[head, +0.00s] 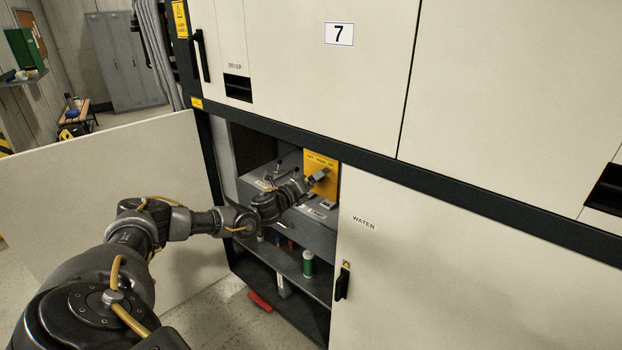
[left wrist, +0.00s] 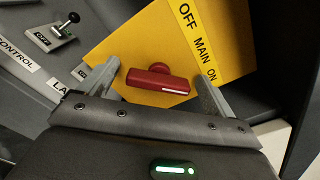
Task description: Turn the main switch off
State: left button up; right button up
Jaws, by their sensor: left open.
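The main switch is a red handle (left wrist: 158,78) on a yellow plate (left wrist: 130,38) labelled OFF, MAIN, ON. In the left wrist view the handle lies nearly level, with a white line near its right end. In the head view the yellow plate (head: 327,168) shows inside the open cabinet bay, and my arm hides the handle. My left gripper (left wrist: 158,72) is open, with one finger on each side of the red handle. It also shows in the head view (head: 312,182), in front of the plate. I cannot tell whether the fingers touch the handle. My right gripper is out of view.
A grey panel (left wrist: 25,80) with a small toggle lever (left wrist: 66,24) and a CONTROL label lies left of the plate. The open cabinet door (head: 95,175) is at left; the closed WATER door (head: 430,260) is at right. A green bottle (head: 308,262) stands on the shelf below.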

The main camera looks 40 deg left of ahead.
pick_arm(q)
jog(key=c, duration=0.9)
jog(key=shift+a, duration=0.1)
jog(key=shift+c, duration=0.4)
